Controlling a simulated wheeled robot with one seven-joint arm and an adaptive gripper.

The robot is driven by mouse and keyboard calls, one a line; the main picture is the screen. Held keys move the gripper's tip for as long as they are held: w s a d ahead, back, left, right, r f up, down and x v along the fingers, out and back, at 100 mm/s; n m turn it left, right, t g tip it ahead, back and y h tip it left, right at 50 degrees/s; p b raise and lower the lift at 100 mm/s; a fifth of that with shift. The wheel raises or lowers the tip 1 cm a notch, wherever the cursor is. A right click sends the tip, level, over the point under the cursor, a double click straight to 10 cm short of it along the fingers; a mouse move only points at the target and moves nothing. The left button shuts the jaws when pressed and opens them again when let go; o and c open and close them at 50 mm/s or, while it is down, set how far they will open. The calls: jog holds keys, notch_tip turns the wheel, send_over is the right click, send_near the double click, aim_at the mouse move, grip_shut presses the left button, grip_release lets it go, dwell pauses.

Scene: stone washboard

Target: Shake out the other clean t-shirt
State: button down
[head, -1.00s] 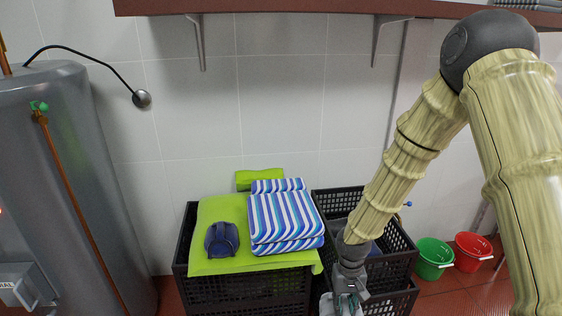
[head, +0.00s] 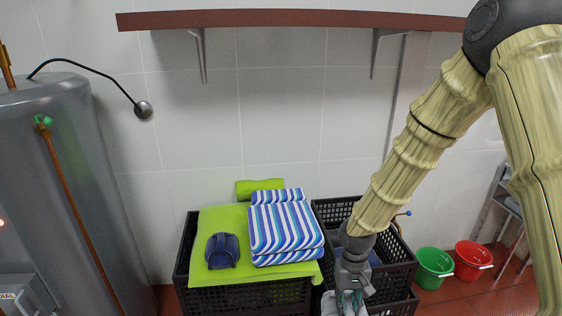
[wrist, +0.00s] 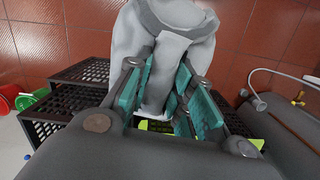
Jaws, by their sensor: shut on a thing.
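My gripper (head: 352,290) is low in front of the right-hand black crates in the head view. In the wrist view its teal-padded fingers (wrist: 165,85) are closed on a pale grey-white t-shirt (wrist: 168,35). The shirt is bunched between the pads and spreads out beyond the fingertips. In the head view only a bit of the white shirt (head: 328,303) shows beside and below the gripper, cut off by the bottom edge.
A black crate (head: 245,296) bears a green cloth (head: 212,270), folded blue-striped fabric (head: 283,227) and a dark blue item (head: 221,250). More black crates (head: 400,272) stand right. Green (head: 434,267) and red (head: 473,260) buckets stand farther right. A grey tank (head: 60,190) is left.

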notch_tip(320, 180, down, 6)
jog(key=shift+f, duration=0.25)
notch_tip(320, 180, up, 9)
jog(key=shift+w+f, duration=0.15)
jog(key=shift+f, duration=0.05)
jog(key=shift+r, duration=0.35)
notch_tip(320, 180, down, 9)
jog(key=shift+f, duration=0.15)
dwell(0.7)
